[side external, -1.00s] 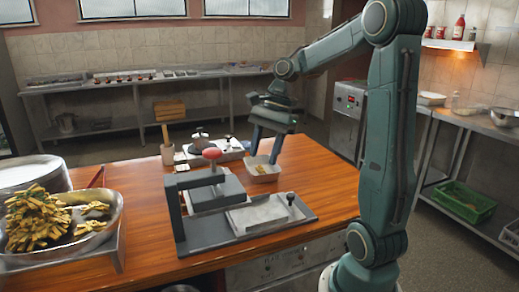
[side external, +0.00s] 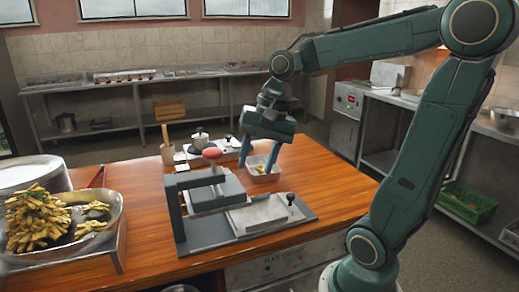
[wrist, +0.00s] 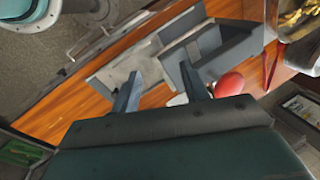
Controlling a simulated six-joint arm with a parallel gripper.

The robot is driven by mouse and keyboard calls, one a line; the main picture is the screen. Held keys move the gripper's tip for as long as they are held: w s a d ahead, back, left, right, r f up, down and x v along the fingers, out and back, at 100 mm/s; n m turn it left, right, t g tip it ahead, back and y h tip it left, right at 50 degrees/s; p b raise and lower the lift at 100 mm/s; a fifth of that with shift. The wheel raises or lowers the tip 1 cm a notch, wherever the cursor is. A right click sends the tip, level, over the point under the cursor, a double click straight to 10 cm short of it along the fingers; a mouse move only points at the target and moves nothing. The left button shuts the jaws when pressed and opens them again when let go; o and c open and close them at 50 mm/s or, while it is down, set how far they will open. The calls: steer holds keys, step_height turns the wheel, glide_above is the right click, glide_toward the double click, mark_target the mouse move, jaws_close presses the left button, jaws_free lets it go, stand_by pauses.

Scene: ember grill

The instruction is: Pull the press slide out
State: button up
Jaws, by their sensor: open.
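The press (side external: 213,192) stands on the wooden table, with a dark grey frame and a red knob (side external: 211,153) on top. Its slide (side external: 257,214) is a pale plate on the base, to the right of the press block, with a small black knob (side external: 291,198) at its right end. My gripper (side external: 258,168) is open and empty, pointing down behind the press, above the table. In the wrist view the two fingers (wrist: 160,72) are spread, with the press frame (wrist: 220,50) and red knob (wrist: 229,84) beyond them. The slide's black knob is not clear there.
A small white tray (side external: 268,176) with food sits just below my fingers. A pot (side external: 200,140) and a wooden pestle in a cup (side external: 167,152) stand behind the press. A pan of fries (side external: 105,225) and stacked plates (side external: 30,170) fill the left side.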

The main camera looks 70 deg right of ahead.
steer(key=s+a+n+t+h, duration=0.1)
steer(key=s+a+n+t, duration=0.1)
steer(key=s+a+n, duration=0.3)
steer(key=shift+s+a+f+n+t+h, duration=0.3)
steer(key=shift+s+n, duration=1.25)
steer(key=shift+n, duration=1.95)
steer(key=shift+r, duration=0.1)
steer(key=w+d+f+g, duration=0.1)
steer(key=w+d+g, duration=0.1)
steer(key=d, duration=0.8)
steer(key=w+d+g, duration=0.2)
steer(key=d+g, duration=0.1)
steer(key=d, duration=0.7)
steer(key=shift+d+f, duration=0.15)
steer(key=shift+f, duration=0.25)
